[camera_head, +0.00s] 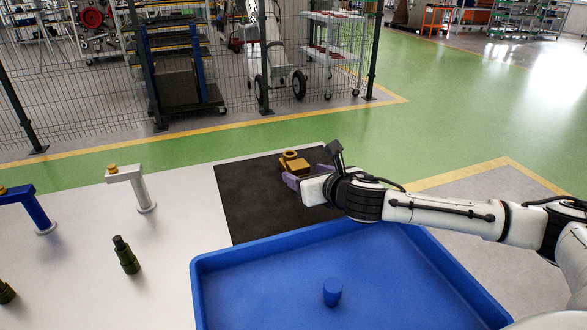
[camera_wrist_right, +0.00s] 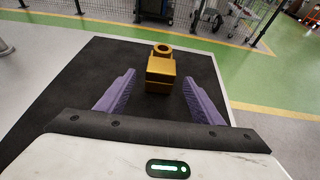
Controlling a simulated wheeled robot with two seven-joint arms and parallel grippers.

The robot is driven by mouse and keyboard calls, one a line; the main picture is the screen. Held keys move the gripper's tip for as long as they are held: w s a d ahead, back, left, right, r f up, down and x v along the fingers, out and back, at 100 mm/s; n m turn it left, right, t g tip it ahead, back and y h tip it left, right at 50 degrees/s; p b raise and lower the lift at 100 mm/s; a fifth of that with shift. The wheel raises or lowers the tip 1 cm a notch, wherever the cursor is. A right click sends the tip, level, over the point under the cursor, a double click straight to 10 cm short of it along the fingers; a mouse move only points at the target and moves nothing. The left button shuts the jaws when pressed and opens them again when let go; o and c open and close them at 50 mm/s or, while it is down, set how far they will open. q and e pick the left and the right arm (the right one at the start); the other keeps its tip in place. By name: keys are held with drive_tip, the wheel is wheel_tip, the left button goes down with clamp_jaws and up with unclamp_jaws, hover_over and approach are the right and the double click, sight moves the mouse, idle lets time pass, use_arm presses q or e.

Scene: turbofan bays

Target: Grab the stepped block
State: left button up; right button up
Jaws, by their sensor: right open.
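The stepped block (camera_head: 294,162) is a gold-brown piece with a ring-shaped top on its far part. It rests on the black mat (camera_head: 250,205) in the head view. My right gripper (camera_head: 308,175) is just on the near side of it, low over the mat. In the right wrist view the stepped block (camera_wrist_right: 160,73) lines up with the gap between the two purple fingers of my right gripper (camera_wrist_right: 159,78). The fingers are spread, with free space on each side of the block, and nothing is held. My left gripper is out of view.
A blue tray (camera_head: 222,255) with a small blue cylinder (camera_head: 332,291) is in front of the mat. White (camera_head: 139,185) and blue (camera_head: 35,210) stands and a dark green cylinder (camera_head: 126,255) are at the left. A wire fence (camera_head: 220,60) stands behind.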

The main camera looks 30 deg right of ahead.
sight(302, 171)
drive_tip(key=x, duration=0.5)
drive_tip(key=shift+w, duration=0.15)
drive_tip(key=c, duration=1.4)
drive_tip(key=shift+r, duration=0.1)
